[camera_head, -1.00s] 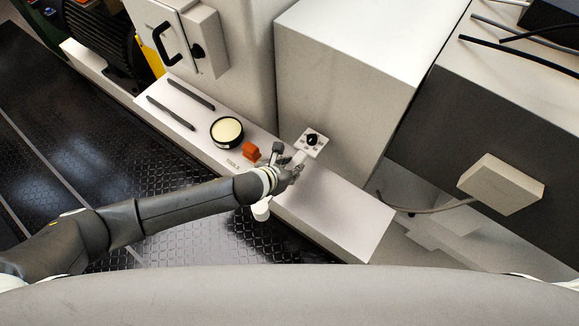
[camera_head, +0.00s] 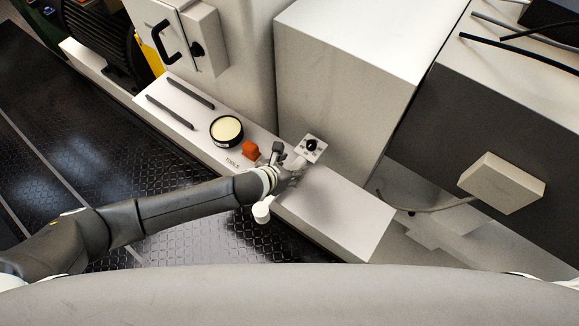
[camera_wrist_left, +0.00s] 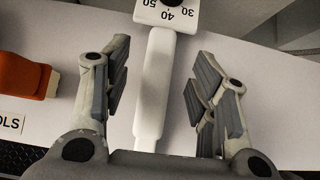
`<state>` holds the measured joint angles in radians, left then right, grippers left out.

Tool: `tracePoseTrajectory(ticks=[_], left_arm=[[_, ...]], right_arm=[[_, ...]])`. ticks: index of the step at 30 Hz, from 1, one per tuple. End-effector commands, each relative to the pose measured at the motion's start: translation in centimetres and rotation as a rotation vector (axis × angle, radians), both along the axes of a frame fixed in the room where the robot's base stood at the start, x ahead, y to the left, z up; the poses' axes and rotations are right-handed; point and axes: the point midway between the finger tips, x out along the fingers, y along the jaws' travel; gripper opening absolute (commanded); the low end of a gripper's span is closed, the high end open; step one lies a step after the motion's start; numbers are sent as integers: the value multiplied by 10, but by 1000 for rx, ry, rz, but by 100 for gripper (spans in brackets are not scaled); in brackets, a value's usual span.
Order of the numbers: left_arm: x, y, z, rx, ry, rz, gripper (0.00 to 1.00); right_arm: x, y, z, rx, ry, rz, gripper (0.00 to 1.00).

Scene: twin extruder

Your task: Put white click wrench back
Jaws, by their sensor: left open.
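The white click wrench (camera_head: 312,146) has a square head with a black knob, at the right part of the white tool shelf (camera_head: 345,215). In the left wrist view its pale handle (camera_wrist_left: 155,85) runs up to a dial marked 30, 40, 50. My left gripper (camera_head: 289,163) is open, with one finger on each side of the handle and gaps between; it also shows in the left wrist view (camera_wrist_left: 162,70). A white rounded end (camera_head: 262,211) shows below the wrist, perhaps the handle's end. I cannot tell whether the wrench touches the shelf. My right gripper is out of view.
An orange block (camera_head: 250,150) is just left of the gripper. A round black-rimmed tin (camera_head: 226,131) and two dark rods (camera_head: 190,93) lie further left on the shelf. A large grey cabinet (camera_head: 345,75) stands behind. The shelf's right end is bare.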

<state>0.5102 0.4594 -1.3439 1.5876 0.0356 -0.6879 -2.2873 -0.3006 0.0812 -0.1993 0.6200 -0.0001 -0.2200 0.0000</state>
Motion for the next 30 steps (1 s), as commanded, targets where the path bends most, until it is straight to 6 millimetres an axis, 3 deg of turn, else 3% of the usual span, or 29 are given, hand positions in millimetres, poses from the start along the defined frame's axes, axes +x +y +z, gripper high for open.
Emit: tracePoseTrajectory(ticks=[8, 30], left_arm=[[-6, 5, 6, 2, 1, 0, 53], [-64, 47, 79, 1, 0, -1, 53]], right_arm=[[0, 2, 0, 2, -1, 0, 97], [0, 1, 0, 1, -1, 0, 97]])
